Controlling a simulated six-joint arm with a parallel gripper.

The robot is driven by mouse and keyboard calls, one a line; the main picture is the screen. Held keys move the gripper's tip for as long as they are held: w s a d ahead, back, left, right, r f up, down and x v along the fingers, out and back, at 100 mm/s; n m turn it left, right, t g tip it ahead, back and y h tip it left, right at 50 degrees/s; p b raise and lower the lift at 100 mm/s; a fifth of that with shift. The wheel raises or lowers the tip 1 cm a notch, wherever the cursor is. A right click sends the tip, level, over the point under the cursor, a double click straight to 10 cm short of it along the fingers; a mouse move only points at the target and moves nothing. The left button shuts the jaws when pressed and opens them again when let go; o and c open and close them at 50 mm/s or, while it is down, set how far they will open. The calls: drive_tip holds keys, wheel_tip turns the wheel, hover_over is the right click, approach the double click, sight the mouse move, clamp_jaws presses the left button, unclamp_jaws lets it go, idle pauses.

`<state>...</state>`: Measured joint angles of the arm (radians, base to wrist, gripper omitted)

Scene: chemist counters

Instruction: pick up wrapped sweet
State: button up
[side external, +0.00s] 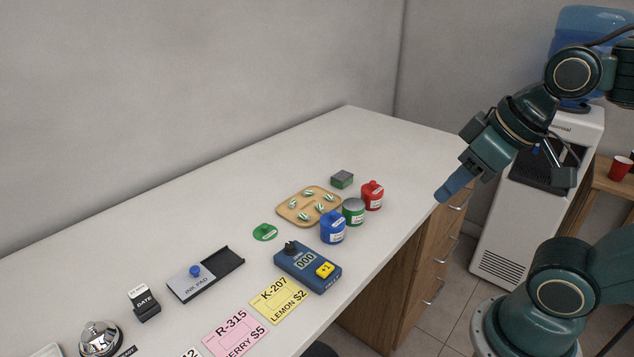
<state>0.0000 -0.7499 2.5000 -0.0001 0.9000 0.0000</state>
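Several wrapped sweets, white with green stripes, lie spread on a tan tray (283,213) in the middle of the counter. One wrapped sweet (304,216) lies near the tray's front edge. My gripper (447,191) hangs in the air to the right of the tray, by the counter's right edge, and touches none of the sweets. Its blue fingers point down and left. They overlap from this side, so any gap between them is hidden.
A blue counter device (307,267) and ink pad (206,275) lie nearer. The counter's far end is clear.

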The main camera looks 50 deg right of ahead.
idle(0.3)
drive_tip(key=m+g, duration=0.4)
drive_tip(key=g, duration=0.2)
hover_over(320, 206)
drive_tip(key=shift+w+f, duration=0.1)
drive_tip(key=shift+f, duration=9.65)
drive_tip(key=shift+f, duration=0.1)
